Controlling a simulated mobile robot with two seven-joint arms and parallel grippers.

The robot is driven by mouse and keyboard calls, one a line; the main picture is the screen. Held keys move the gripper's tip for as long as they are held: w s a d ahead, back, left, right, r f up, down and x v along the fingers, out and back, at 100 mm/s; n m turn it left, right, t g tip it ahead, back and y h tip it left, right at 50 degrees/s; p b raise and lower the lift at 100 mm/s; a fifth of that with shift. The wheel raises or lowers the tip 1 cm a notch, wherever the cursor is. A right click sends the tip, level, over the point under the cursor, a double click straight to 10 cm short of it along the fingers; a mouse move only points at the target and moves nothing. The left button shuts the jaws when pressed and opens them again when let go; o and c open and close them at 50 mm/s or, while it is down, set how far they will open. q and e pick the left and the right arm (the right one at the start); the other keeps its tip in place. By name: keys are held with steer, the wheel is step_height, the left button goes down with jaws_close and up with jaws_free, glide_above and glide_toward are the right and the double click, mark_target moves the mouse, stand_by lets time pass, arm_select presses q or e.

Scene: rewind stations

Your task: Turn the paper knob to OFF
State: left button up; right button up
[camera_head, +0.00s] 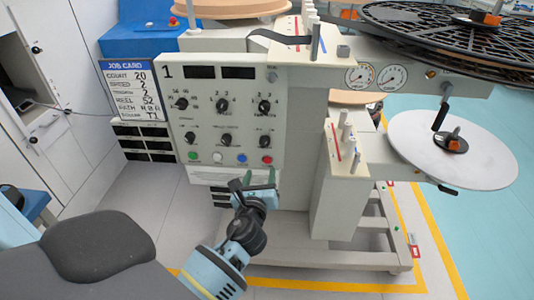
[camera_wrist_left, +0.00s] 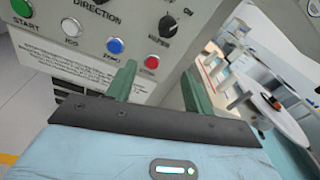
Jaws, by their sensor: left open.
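The paper knob (camera_head: 265,140) is a black knob at the lower right of the pale control panel (camera_head: 175,130), above the red button. In the left wrist view the paper knob (camera_wrist_left: 168,25) is at the top, with an ON mark to its upper right; its exact pointing is too small to tell. My left gripper (camera_head: 259,177) has green fingers that are apart and empty. It is just below the panel's button row, lower than the knob and not touching it. In the left wrist view its fingers (camera_wrist_left: 158,73) point up toward the panel. My right gripper is not seen.
Several other black knobs sit on the panel, including one (camera_head: 227,141) just left. The button row includes a blue button (camera_head: 242,159) and a red button (camera_head: 267,160). A job card (camera_head: 138,92) stands left. A white disc (camera_head: 425,160) and a guide block (camera_head: 345,160) are to the right.

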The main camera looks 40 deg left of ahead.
mark_target(264, 145)
arm_select(q)
steer(key=shift+m+t+y, duration=0.3)
steer(key=shift+m+y, duration=0.2)
steer(key=shift+m, duration=0.3)
steer(key=shift+w+a+r+b, duration=0.2)
steer(key=shift+w+a+r, duration=0.25)
steer(key=shift+w+a, duration=0.7)
steer(key=shift+w+a+r+b, duration=0.15)
steer(key=shift+w+a+r, duration=0.35)
steer(key=shift+w, duration=1.2)
steer(key=shift+w+a+r+b, duration=0.2)
steer(key=shift+w+a+r, duration=0.25)
steer(key=shift+w+a, duration=0.7)
steer(key=shift+w+d, duration=0.3)
steer(key=c, duration=1)
